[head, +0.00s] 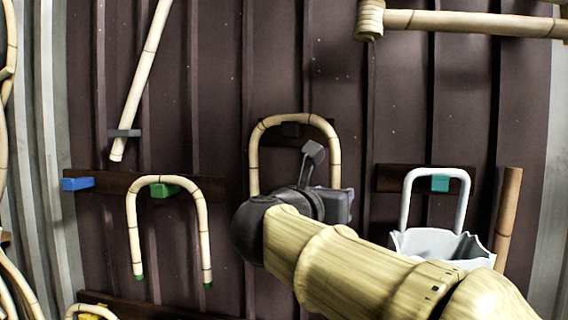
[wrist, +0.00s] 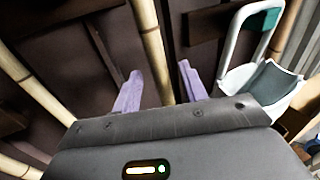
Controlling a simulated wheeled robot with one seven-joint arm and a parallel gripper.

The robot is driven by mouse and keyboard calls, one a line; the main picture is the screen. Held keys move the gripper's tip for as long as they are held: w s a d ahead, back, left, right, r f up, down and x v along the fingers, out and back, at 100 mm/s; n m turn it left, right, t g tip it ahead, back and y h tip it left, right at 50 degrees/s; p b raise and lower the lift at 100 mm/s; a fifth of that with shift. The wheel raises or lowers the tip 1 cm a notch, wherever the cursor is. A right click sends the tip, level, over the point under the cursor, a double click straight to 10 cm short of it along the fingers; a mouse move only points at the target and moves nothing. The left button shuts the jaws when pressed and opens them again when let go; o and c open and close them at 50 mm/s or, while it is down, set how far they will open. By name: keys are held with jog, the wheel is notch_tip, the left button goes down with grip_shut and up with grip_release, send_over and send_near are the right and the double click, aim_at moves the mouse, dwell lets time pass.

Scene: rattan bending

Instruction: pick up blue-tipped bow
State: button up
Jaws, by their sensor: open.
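A pale bamboo bow (head: 293,119) hangs upside-down-U fashion from a dark peg (head: 291,129) in the middle of the wall. My arm hides its lower ends, so its tip colour cannot be seen. My gripper (head: 338,200) is in front of its right leg. In the wrist view, the open purple fingers (wrist: 160,68) stand on either side of that leg (wrist: 152,50), with gaps between. The bow's left leg (wrist: 32,88) passes to the left. Another bow (head: 165,180) with green tips hangs on a green peg (head: 165,190) to the left.
A white bucket (head: 436,243) hangs from a teal peg (head: 440,183) close to the right of my gripper. A blue peg (head: 77,184) at left is empty. A bamboo pole (head: 140,80) leans upper left. Another bow (head: 91,309) shows at lower left.

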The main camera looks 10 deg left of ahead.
jog(key=p+x, duration=0.2)
jog(key=x, duration=0.2)
dwell(0.4)
grip_shut()
